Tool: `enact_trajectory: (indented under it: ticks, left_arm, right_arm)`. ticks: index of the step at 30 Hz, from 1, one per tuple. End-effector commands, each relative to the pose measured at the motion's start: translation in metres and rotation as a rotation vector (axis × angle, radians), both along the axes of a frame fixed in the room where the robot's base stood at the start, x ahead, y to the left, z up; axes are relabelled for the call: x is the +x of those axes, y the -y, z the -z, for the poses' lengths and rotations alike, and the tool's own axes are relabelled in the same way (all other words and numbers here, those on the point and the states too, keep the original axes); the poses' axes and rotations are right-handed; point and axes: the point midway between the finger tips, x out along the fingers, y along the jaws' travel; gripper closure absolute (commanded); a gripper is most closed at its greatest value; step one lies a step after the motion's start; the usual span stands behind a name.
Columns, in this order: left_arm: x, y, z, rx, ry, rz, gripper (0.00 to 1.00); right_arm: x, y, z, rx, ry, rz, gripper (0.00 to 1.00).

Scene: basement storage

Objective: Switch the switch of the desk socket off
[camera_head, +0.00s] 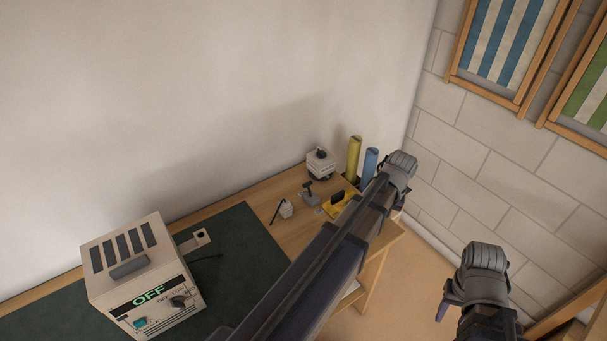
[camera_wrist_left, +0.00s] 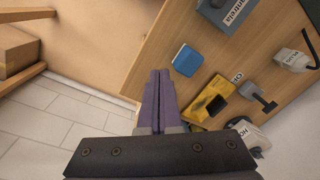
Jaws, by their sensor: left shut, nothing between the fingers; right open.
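A small pale plate with a dark round hole (camera_head: 197,239), which looks like a socket, lies on the desk beside the boxy device marked OFF (camera_head: 145,275). I cannot tell for sure that it is the desk socket. A grey lever switch (camera_head: 310,193) and a small white piece (camera_head: 286,209) stand farther right; the lever also shows in the left wrist view (camera_wrist_left: 262,95). My left gripper (camera_wrist_left: 160,74) is shut and empty, over the desk's edge near a yellow block (camera_wrist_left: 208,98); my arm hides it in the head view. My right gripper (camera_head: 446,300) is open and empty, right of the desk.
A white box with a dark knob (camera_head: 321,163), a yellow cylinder (camera_head: 353,160) and a blue cylinder (camera_head: 370,164) stand at the desk's far right end. A dark green mat (camera_head: 240,255) covers much of the desk. A plain wall backs it; a block wall (camera_head: 480,140) is to the right.

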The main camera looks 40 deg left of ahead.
Motion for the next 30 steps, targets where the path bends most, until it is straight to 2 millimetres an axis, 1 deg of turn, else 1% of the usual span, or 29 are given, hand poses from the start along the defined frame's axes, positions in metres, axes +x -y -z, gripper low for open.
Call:
enact_trajectory:
  ticks: [1, 2, 3, 4, 5, 6, 8, 9, 12, 13, 15, 16, 19, 22, 30]
  left_arm:
    - [0.028, -0.042, -0.008, -0.001, 0.011, -0.12, 1.0]
    - [0.037, -0.064, -0.011, -0.003, 0.018, -0.185, 1.0]
    - [0.047, -0.094, -0.013, -0.003, 0.028, -0.271, 1.0]
    - [0.053, -0.117, -0.016, -0.003, 0.035, -0.333, 1.0]
    - [0.058, -0.139, -0.018, -0.003, 0.042, -0.394, 1.0]
    - [0.063, -0.168, -0.02, -0.004, 0.05, -0.472, 1.0]
    - [0.068, -0.21, -0.023, -0.004, 0.061, -0.579, 1.0]
    - [0.069, -0.235, -0.025, -0.004, 0.068, -0.642, 1.0]
    - [0.068, -0.287, -0.029, -0.004, 0.084, -0.773, 1.0]
    - [0.067, -0.299, -0.03, -0.004, 0.088, -0.804, 1.0]
    - [0.064, -0.323, -0.031, -0.004, 0.094, -0.861, 1.0]
    - [0.063, -0.33, -0.032, -0.004, 0.096, -0.88, 1.0]
    - [0.06, -0.345, -0.033, -0.004, 0.101, -0.92, 1.0]
    - [0.058, -0.35, -0.033, -0.004, 0.102, -0.933, 1.0]
    - [0.058, -0.349, -0.032, -0.004, 0.102, -0.931, 1.0]
  right_arm:
    - [0.0, 0.0, -0.008, 0.0, 0.0, 0.0, 0.5]
    - [0.0, 0.0, -0.011, 0.0, 0.0, 0.0, 0.5]
    - [0.0, 0.0, -0.014, 0.0, 0.0, 0.0, 0.5]
    - [0.0, 0.0, -0.016, 0.0, 0.0, 0.0, 0.5]
    - [0.0, 0.0, -0.018, 0.0, 0.0, 0.0, 0.5]
    - [0.0, 0.0, -0.02, 0.0, 0.0, 0.0, 0.5]
    - [0.0, 0.0, -0.024, 0.0, 0.0, 0.0, 0.5]
    - [0.0, 0.0, -0.025, 0.0, 0.0, 0.0, 0.5]
    - [0.0, 0.0, -0.029, 0.0, 0.0, 0.0, 0.5]
    - [0.0, 0.0, -0.03, 0.0, 0.0, 0.0, 0.5]
    - [0.0, 0.0, -0.031, 0.0, 0.0, 0.0, 0.5]
    - [0.0, 0.0, -0.032, 0.0, 0.0, 0.0, 0.5]
    - [0.0, 0.0, -0.033, 0.0, 0.0, 0.0, 0.5]
    - [0.0, 0.0, -0.033, 0.0, 0.0, 0.0, 0.5]
    - [0.0, 0.0, -0.032, 0.0, 0.0, 0.0, 0.5]
